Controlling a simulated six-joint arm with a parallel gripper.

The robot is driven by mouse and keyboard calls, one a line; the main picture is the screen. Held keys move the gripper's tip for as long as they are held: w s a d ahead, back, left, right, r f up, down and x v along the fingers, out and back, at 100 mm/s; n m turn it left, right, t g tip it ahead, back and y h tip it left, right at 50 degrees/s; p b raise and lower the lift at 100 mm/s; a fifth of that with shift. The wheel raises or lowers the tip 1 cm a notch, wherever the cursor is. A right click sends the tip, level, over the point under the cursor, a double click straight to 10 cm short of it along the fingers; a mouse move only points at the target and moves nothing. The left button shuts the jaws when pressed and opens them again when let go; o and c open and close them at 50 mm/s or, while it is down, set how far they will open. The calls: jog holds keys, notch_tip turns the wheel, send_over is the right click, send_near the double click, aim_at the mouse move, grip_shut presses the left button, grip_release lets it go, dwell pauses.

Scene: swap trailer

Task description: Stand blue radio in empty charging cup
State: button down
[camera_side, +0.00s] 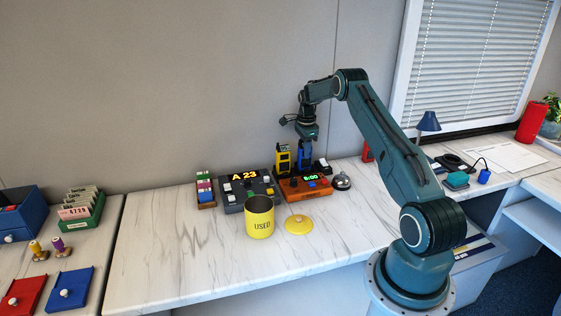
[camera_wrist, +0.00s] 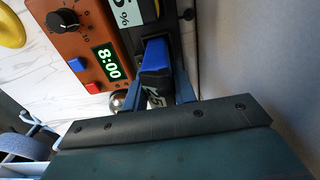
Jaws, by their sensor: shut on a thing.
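The blue radio (camera_side: 304,158) is upright under my gripper (camera_side: 306,141) at the back of the orange charging station (camera_side: 304,189). My gripper is shut on it. In the wrist view the blue radio (camera_wrist: 155,57) shows end-on between the fingers of my gripper (camera_wrist: 160,88), with its far end at a dark cup opening. I cannot tell whether its foot is down inside the cup. A yellow radio (camera_side: 283,160) stands upright just left of it, in the neighbouring charging cup. The orange station also shows in the wrist view (camera_wrist: 98,20), with a green 8:00 display.
A silver bell (camera_side: 341,181) is right of the station. A grey console (camera_side: 247,190) reading A 23 stands left. A yellow USED tin (camera_side: 259,218) and its lid (camera_side: 298,224) are in front. The wall is close behind. The countertop (camera_side: 165,240) at left is clear.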

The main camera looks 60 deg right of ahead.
jog(key=c, duration=1.4)
grip_release()
jog(key=shift+r, duration=5.45)
jog(key=shift+r, duration=0.1)
